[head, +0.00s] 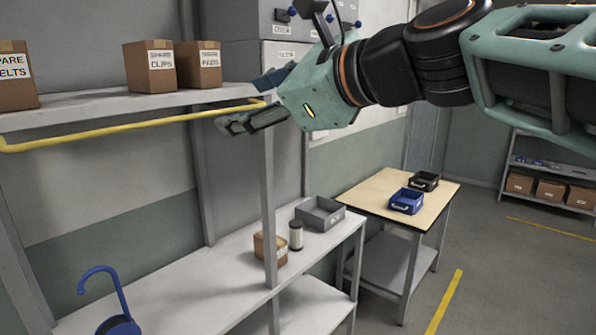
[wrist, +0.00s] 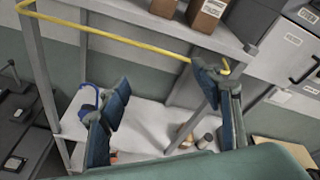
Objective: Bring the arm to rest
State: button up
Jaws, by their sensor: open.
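My gripper (head: 250,98) is at the end of my raised arm in the head view, beside the right end of the upper shelf (head: 95,111) and its yellow rail (head: 130,124). In the wrist view my gripper (wrist: 162,95) shows its two blue-padded fingers spread wide apart with nothing between them. The fingers point toward the shelving, and the right finger overlaps the yellow rail (wrist: 110,33) in the picture. I cannot tell whether they touch.
Boxes stand on the upper shelf, including the spare clips box (head: 149,69). The lower bench (head: 190,300) holds a grey tray (head: 320,214), a cylinder (head: 296,236), a small carton (head: 270,249) and a blue hooked object (head: 118,324). A wooden-topped table (head: 378,196) carries blue (head: 406,202) and black bins (head: 425,181).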

jog(key=s+d+f+n+g+h, duration=0.1)
jog(key=s+d+f+n+h, duration=0.2)
jog(key=d+f+n, duration=0.3)
jog(key=s+d+f+n+g+h, duration=0.2)
jog(key=s+d+f+n+h, duration=0.2)
jog(key=f, duration=1.2)
jog(key=s+d+f+n+g+h, duration=0.2)
jog(key=s+d+f+n+h, duration=0.2)
jog(key=s+d+f+n, duration=0.3)
jog(key=d+f+n, duration=0.2)
jog(key=d+f, duration=0.1)
jog(key=f, duration=0.1)
jog(key=shift+s+n, duration=0.2)
jog(key=shift+n, duration=0.2)
